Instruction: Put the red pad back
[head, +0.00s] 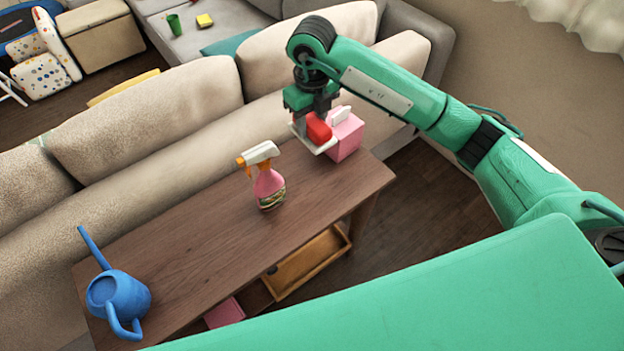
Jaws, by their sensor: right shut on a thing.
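The red pad (319,128) is a small red block at the far right end of the brown wooden table. My right gripper (314,118) points down over that end, shut on the red pad. A pale, flat-edged piece (322,147) shows just under and around the pad; I cannot tell whether it is a holder or part of my gripper. A pink tissue box (346,140) with a white tissue stands right beside the pad. The gripper hides part of the pad, and whether its underside touches anything is unclear. My left gripper is not in view.
The wooden table (215,240) runs along the back of a beige sofa (150,110). A pink spray bottle (268,187) with an orange and white head stands mid-table. A blue watering can (118,297) stands at the near left end. The tabletop between them is clear.

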